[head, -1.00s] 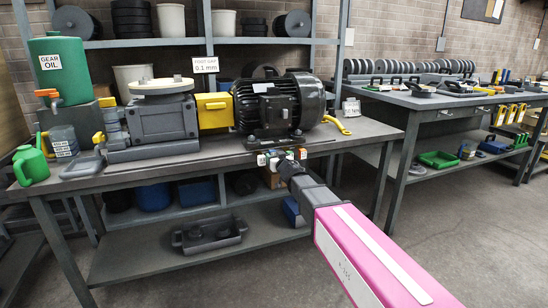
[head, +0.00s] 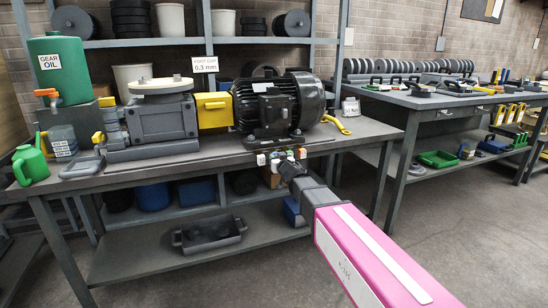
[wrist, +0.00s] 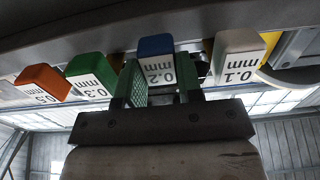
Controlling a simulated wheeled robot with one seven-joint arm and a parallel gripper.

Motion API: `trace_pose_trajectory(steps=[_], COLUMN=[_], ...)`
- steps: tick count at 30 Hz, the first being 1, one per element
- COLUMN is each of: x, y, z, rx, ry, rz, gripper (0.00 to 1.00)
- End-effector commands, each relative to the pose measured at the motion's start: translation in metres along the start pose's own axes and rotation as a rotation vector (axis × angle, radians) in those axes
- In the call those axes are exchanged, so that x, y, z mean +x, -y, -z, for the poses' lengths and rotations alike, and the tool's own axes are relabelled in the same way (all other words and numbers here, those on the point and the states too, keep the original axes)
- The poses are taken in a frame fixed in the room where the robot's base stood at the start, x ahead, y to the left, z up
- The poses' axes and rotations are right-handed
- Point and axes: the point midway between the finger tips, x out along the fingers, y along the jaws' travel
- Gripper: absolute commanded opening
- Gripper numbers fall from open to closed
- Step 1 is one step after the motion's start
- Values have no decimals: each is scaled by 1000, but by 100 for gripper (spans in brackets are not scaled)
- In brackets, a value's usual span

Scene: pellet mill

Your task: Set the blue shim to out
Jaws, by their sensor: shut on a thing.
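The blue shim (wrist: 157,46) has a blue tab with a white label reading 0.2 mm, upside down in the wrist view. My gripper (wrist: 161,92) is shut on this tab, with one finger on each side. In the head view my gripper (head: 284,165) is at the front edge of the bench, under the black motor (head: 276,105). It covers part of the tab row there, so the blue tab is hard to make out. A sign (head: 205,65) above the motor reads foot gap 0.3 mm.
The white 0.1 mm tab (wrist: 237,52) and green 0.3 mm tab (wrist: 90,76) flank the blue one closely. An orange 0.5 mm tab (wrist: 42,83) is beyond the green one. The bench (head: 205,163) is above a lower shelf with a grey tray (head: 208,236).

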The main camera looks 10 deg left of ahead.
Motion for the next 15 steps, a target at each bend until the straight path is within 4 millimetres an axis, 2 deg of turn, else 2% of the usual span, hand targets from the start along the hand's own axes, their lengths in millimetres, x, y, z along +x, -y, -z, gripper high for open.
trace_pose_trajectory(steps=[1,2,10,11,12,13,15], x=[-12,-15,-15,-15,-15,-15,-15], y=[0,0,0,0,0,0,0], z=[0,0,0,0,0,0,0], rx=[0,0,0,0,0,0,0], ry=[0,0,1,1,1,1,0], rz=[-1,-1,-1,-1,-1,-1,0], gripper=[0,0,0,40,53,60,60])
